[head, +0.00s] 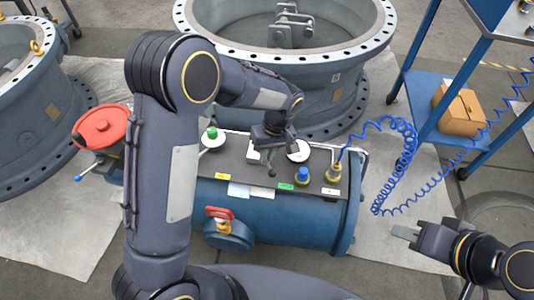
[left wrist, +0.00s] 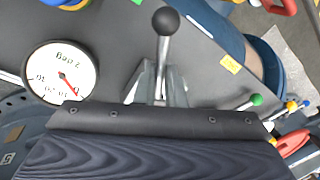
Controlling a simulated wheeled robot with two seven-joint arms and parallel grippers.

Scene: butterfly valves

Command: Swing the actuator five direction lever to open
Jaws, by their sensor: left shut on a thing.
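The blue actuator cylinder (head: 285,212) lies in the middle of the head view, with a dark flat panel on top. My left gripper (head: 270,160) is low over this panel and hides the lever there. In the left wrist view, a metal lever with a black ball knob (left wrist: 166,21) runs between the fingers of my left gripper (left wrist: 158,85), which is shut on it. The knob stands out beyond the fingers. The lever's base is hidden. My right gripper (head: 405,233) is right of the cylinder, away from it; its finger gap is unclear.
A white pressure gauge (left wrist: 60,70) is close beside the left gripper. A green-knobbed part (head: 212,133), blue knob (head: 303,174), coiled blue hose (head: 407,150) and red handwheel (head: 101,127) are around the panel. A large flanged valve body (head: 335,85) stands behind; a blue cart (head: 440,143) stands right.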

